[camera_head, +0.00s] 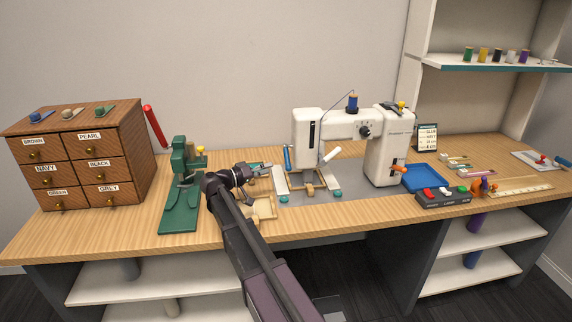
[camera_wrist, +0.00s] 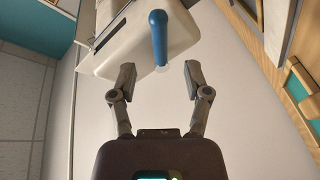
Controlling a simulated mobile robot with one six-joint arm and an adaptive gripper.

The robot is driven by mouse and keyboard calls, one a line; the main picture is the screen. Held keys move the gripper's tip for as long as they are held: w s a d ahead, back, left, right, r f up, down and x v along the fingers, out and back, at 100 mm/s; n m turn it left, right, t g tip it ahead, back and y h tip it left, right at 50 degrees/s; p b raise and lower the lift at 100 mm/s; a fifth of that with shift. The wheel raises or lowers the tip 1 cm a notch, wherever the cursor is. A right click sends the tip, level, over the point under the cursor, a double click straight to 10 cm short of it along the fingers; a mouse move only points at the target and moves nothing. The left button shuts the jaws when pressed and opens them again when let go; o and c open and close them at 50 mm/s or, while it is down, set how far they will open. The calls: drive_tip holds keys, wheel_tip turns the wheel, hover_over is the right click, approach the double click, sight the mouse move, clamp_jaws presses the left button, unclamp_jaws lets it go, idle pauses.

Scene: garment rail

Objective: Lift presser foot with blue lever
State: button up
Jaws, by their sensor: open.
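The white sewing machine (camera_head: 350,140) stands in the middle of the bench. Its blue lever (camera_head: 287,157) hangs at the left side of the machine head. The lever (camera_wrist: 158,38) also shows in the wrist view, with its lower end near the gap between my fingertips. The presser foot is too small to make out clearly in the head view. My gripper (camera_head: 262,168) is to the left of the lever, apart from it. In the wrist view my gripper (camera_wrist: 157,75) is open and empty, its two fingers spread on either side of the lever's line.
A green press (camera_head: 180,205) stands left of my arm, and a wooden tray (camera_head: 265,212) lies below my gripper. A drawer cabinet (camera_head: 75,155) is at the far left. A blue tray (camera_head: 425,178) and a button box (camera_head: 442,197) lie right of the machine.

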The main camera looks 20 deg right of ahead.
sight(287, 163)
drive_tip(key=d, duration=0.8)
drive_tip(key=shift+w+d, duration=0.1)
drive_tip(key=shift+w, duration=0.1)
clamp_jaws()
